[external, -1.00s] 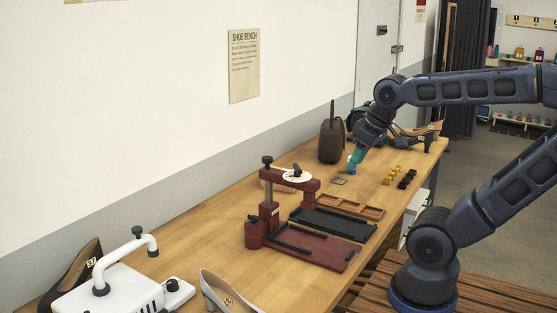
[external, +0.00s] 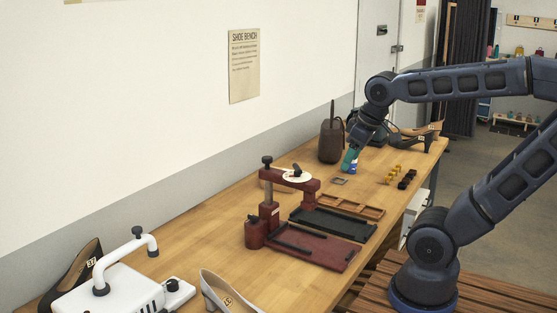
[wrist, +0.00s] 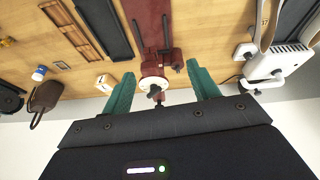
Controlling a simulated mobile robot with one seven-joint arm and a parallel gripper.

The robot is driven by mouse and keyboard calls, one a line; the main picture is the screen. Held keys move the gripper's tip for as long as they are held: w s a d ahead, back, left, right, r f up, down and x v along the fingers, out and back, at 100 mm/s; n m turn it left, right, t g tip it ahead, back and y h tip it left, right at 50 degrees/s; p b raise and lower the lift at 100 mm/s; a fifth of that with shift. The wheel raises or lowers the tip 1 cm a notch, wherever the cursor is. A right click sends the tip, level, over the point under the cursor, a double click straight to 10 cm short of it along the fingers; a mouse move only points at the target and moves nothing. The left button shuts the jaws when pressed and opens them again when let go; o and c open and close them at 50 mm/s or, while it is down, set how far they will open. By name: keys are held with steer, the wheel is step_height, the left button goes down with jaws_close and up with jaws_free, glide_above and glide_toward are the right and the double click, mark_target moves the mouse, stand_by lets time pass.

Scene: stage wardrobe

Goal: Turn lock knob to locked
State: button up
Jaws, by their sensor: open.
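The dark red press-like device (external: 268,220) stands on the wooden bench. On its upper arm sits a white round dial (external: 287,177) with a small dark lock knob (external: 296,169); I cannot read the dial's marks. My gripper (external: 349,161), with teal fingers, is above the bench, right of and beyond the knob, touching nothing that I can see. In the wrist view the open fingers of my gripper (wrist: 160,72) frame the dial (wrist: 147,85) and the knob (wrist: 155,93) from a distance, with nothing held between them.
A black tray (external: 335,223) and a wooden divided tray (external: 352,206) lie beside the device. Small yellow and black pieces are farther right. A white machine (external: 120,283) and shoes are at the front left.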

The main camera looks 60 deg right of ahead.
steer(key=w+a+n+g+h, duration=0.1)
steer(key=w+n+g, duration=0.1)
steer(key=w+n, duration=0.5)
steer(key=n+g+h, duration=0.2)
steer(key=n+h, duration=0.1)
steer(key=n, duration=0.7)
glide_above(252, 217)
steer(key=a, duration=0.4)
step_height(252, 217, down, 14)
steer(key=f, duration=0.1)
steer(key=x, duration=0.9)
steer(key=shift+d+f, duration=0.25)
steer(key=c, duration=1)
